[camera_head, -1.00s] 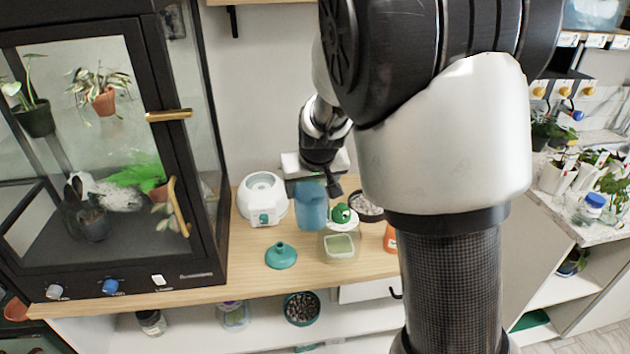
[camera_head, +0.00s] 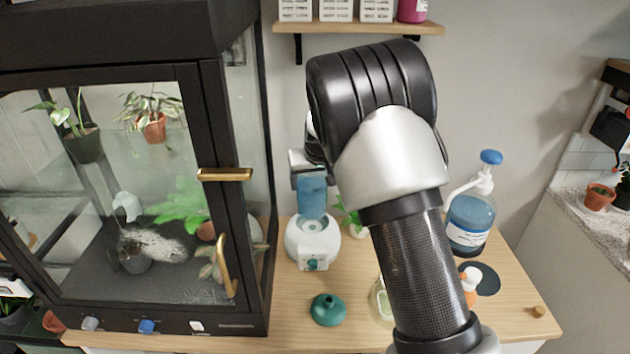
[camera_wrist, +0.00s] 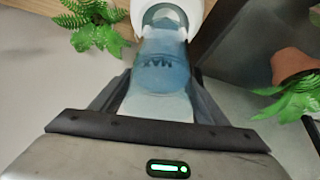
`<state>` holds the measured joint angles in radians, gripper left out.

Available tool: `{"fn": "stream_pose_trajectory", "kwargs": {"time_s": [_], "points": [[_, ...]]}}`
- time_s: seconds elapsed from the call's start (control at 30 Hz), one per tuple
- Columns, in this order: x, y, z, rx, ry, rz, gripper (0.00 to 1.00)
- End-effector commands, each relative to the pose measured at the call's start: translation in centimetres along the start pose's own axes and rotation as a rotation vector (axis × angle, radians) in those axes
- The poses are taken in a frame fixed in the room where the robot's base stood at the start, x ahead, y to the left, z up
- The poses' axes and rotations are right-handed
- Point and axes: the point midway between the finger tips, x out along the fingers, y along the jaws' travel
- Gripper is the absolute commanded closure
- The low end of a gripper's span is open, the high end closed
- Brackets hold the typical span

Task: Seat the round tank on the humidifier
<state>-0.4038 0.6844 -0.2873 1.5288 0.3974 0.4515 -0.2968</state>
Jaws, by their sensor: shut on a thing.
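The round tank (camera_head: 312,198) is a translucent blue cylinder. My gripper (camera_head: 309,180) is shut on it from above and holds it upright over the humidifier base (camera_head: 312,252), a round white body with a teal knob on its front. In the head view the tank's lower end overlaps the base's open top; I cannot tell whether they touch. In the wrist view the tank (camera_wrist: 162,70) sits between the fingers of my gripper (camera_wrist: 160,88), and the rim of the white base (camera_wrist: 204,12) shows just beyond its far end.
A glass plant cabinet (camera_head: 205,130) stands close on the left. A teal funnel-shaped piece (camera_head: 328,309) lies in front of the base. A blue pump bottle (camera_head: 472,215) stands at the right on the wooden top (camera_head: 510,300). A shelf (camera_head: 360,28) hangs above.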

Motion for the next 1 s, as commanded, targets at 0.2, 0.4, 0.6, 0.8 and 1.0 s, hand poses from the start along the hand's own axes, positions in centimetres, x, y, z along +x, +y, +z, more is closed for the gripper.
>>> {"fn": "stream_pose_trajectory", "kwargs": {"time_s": [0.2, 0.4, 0.6, 0.8, 1.0], "points": [[1.4, 0.0, 0.7, 0.000, 0.004, 0.001, 0.94], [3.1, 0.0, 1.7, 0.000, 0.005, 0.001, 0.94], [4.4, 0.1, 2.4, 0.000, 0.005, 0.001, 0.94], [4.6, 0.1, 2.5, 0.001, 0.006, 0.001, 0.94], [4.6, 0.1, 2.5, 0.001, 0.006, 0.001, 0.94]]}}
